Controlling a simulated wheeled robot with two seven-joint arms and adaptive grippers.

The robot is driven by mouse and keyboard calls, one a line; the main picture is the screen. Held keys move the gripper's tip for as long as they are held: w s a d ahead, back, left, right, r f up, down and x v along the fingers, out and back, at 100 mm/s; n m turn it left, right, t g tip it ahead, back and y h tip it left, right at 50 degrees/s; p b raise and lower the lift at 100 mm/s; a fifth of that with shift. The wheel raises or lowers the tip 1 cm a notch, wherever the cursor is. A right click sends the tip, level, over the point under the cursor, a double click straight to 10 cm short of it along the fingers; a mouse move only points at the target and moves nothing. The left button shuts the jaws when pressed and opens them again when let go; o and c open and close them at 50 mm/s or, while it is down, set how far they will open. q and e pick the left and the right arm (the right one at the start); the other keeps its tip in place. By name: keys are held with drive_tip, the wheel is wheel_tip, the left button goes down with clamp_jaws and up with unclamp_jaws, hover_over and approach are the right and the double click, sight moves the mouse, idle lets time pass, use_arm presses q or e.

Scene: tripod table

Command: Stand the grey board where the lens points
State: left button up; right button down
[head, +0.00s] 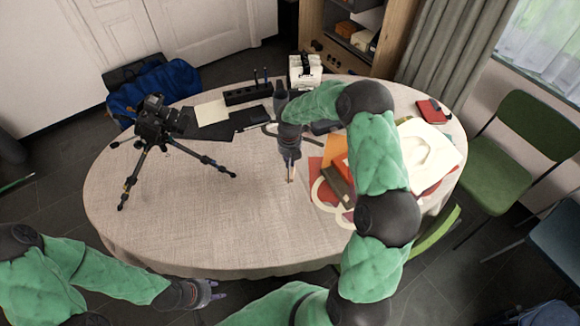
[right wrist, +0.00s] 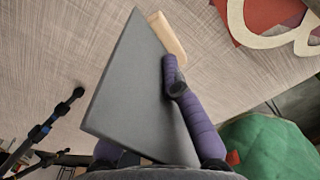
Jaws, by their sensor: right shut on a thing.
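The grey board (right wrist: 138,88) fills the middle of the right wrist view, with a pale wooden strip (right wrist: 167,38) at its far edge. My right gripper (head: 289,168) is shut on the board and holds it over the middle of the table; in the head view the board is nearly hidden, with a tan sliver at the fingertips. The black camera (head: 158,118) stands on a tripod (head: 150,160) on the table's left, its lens (head: 180,121) facing right, toward the board's side. My left gripper (head: 214,290) is empty off the table's front edge, its fingers apart.
The table (head: 210,225) is clear at front and centre. A black power strip (head: 247,94), dark sheets and a white box (head: 305,70) lie at the back. Coloured papers, cut-out shapes and a white bag (head: 425,150) cover the right. Green chairs (head: 520,150) stand right.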

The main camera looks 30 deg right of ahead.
drive_tip(key=shift+d+f, duration=0.1)
drive_tip(key=shift+f, duration=1.55)
drive_tip(key=shift+f+b, duration=0.15)
drive_tip(key=shift+b, duration=0.2)
drive_tip(key=c, duration=1.4)
unclamp_jaws()
wheel_tip(320, 180, up, 12)
drive_tip(key=p, duration=0.2)
drive_tip(key=shift+p, duration=0.3)
